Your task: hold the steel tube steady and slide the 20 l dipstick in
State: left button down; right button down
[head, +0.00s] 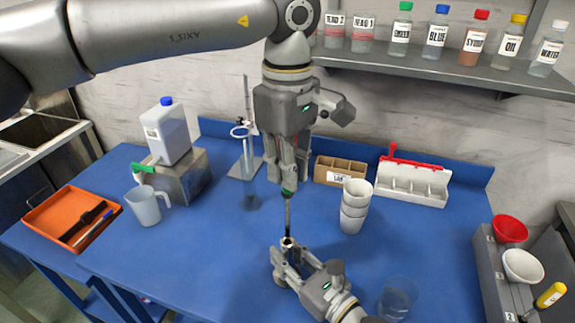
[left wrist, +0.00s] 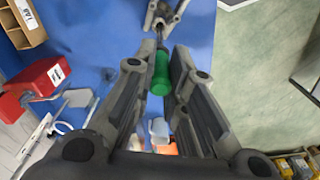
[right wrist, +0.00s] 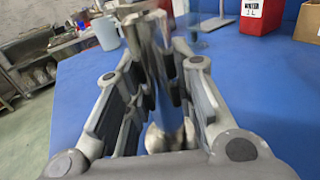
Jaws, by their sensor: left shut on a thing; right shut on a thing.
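My left gripper (head: 287,180) points down over the blue table and is shut on the green handle of the dipstick (head: 288,215). The green handle (left wrist: 160,74) also shows between the fingers in the left wrist view. The thin dark rod hangs nearly upright, its lower end at the mouth of the steel tube (head: 288,243); I cannot tell whether the tip is inside. My right gripper (head: 287,259) comes from the lower right and is shut on the tube, low over the table. In the right wrist view the tube (right wrist: 150,45) is blurred, its lower part partly hidden by fingers.
Stacked white cups (head: 353,213) stand right of the dipstick, and a clear beaker (head: 398,298) right of my right gripper. A glass cylinder on a stand (head: 246,165), a white jug (head: 146,205) and an orange tray (head: 70,218) are to the left. A bottle shelf (head: 440,68) runs behind.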

aim_at(287, 237)
pick_arm(q)
jog(key=shift+f, duration=6.3)
jog(key=c, duration=1.4)
grip_release()
notch_tip(287, 237, up, 12)
pick_arm(e)
jog(key=c, duration=1.1)
grip_release()
jog(key=shift+c, duration=0.2)
